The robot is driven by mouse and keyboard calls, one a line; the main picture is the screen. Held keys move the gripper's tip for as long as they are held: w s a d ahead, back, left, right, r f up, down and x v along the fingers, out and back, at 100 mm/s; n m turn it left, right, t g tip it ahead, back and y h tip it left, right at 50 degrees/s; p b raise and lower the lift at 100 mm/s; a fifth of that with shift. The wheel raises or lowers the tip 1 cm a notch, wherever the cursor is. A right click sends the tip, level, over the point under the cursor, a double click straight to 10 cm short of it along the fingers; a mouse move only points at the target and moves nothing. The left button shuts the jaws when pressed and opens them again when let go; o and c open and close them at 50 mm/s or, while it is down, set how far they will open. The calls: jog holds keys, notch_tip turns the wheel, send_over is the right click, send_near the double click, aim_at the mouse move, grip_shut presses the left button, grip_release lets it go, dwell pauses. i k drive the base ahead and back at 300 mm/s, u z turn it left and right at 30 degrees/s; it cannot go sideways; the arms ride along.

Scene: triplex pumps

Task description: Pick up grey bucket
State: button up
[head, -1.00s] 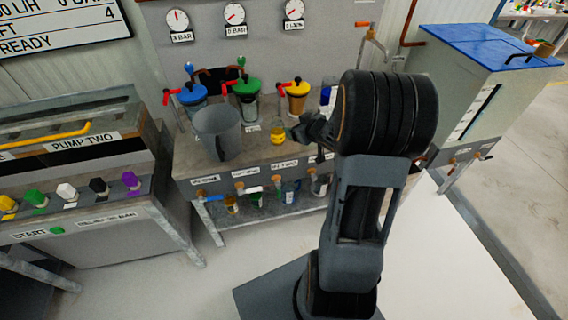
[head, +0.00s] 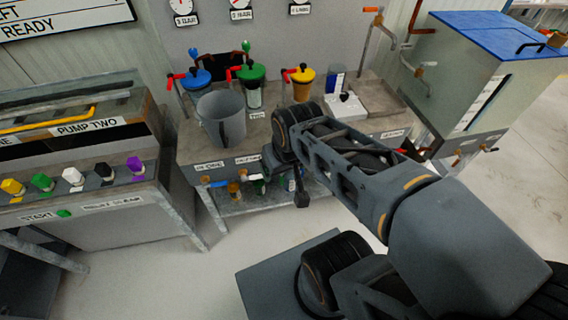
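The grey bucket (head: 222,118) stands upright on the left part of the metal bench, open at the top, in the head view. My gripper (head: 300,190) hangs at the end of my arm, in front of the bench's front edge, to the right of the bucket and lower than it in the picture. It is apart from the bucket. The fingers are small and dark here, and I cannot tell whether they are open or shut.
Blue (head: 197,78), green (head: 251,72) and yellow (head: 303,75) capped vessels with red-handled valves stand behind the bucket. The pump two console (head: 90,128) is at the left. A blue-lidded tank (head: 490,80) stands at the right. Floor in front is clear.

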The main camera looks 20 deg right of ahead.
aim_at(221, 112)
jog(key=u, duration=0.25)
jog(key=k, duration=0.3)
jog(key=u, duration=1.4)
jog(key=i, duration=0.9)
jog(key=z, duration=0.2)
